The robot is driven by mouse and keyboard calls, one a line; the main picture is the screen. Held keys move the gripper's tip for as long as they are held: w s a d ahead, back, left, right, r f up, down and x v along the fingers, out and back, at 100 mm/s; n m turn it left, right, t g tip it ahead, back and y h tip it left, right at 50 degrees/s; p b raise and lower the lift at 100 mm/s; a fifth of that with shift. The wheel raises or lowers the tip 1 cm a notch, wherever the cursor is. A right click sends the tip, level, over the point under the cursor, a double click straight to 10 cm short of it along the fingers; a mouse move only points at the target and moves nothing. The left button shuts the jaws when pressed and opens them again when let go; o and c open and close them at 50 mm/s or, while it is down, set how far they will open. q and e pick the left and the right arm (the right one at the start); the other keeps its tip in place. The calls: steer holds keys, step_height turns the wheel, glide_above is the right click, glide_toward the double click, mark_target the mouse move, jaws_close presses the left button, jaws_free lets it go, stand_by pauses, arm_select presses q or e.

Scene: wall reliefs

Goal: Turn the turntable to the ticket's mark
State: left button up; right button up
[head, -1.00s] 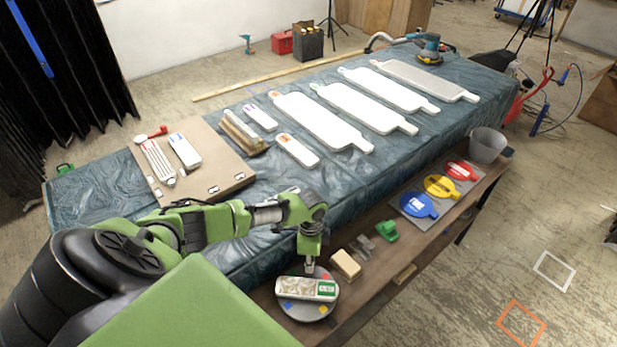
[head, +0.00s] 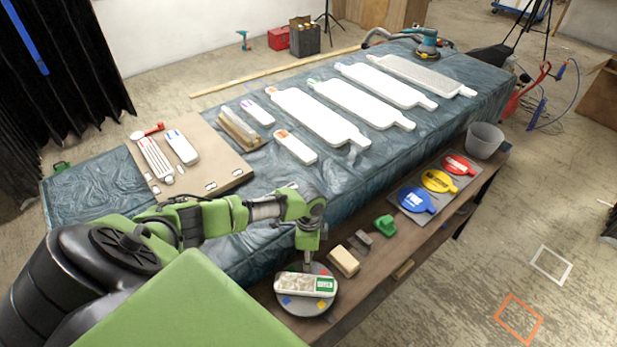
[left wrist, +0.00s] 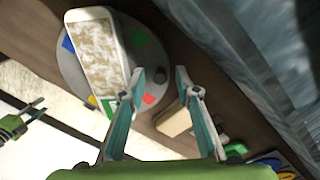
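The turntable (head: 293,308) is a round grey disc on the lower wooden shelf. Blue, yellow and red marks show on its top, and a green one also shows in the left wrist view (left wrist: 140,40). A white slab (head: 293,285) with a mottled brown face and a green ticket (head: 325,286) lies across it. My left gripper (head: 307,266) points down at its far rim. In the left wrist view the fingers (left wrist: 163,74) are apart, with a small dark round piece between the tips; contact is unclear. My right gripper (left wrist: 36,109) shows small at that view's left edge, prongs apart.
A tan block (head: 343,261), a grey piece and a green object (head: 385,224) stand right of the turntable. Blue, yellow and red lidded discs (head: 417,200) and a grey bucket (head: 485,140) are farther along. The covered table (head: 390,150) rises behind the shelf.

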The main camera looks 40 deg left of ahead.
arm_select(q)
step_height(320, 180, up, 12)
steer(key=shift+w+a, duration=0.2)
steer(key=shift+d+f, duration=0.1)
steer(key=shift+f, duration=0.1)
stand_by(0.5)
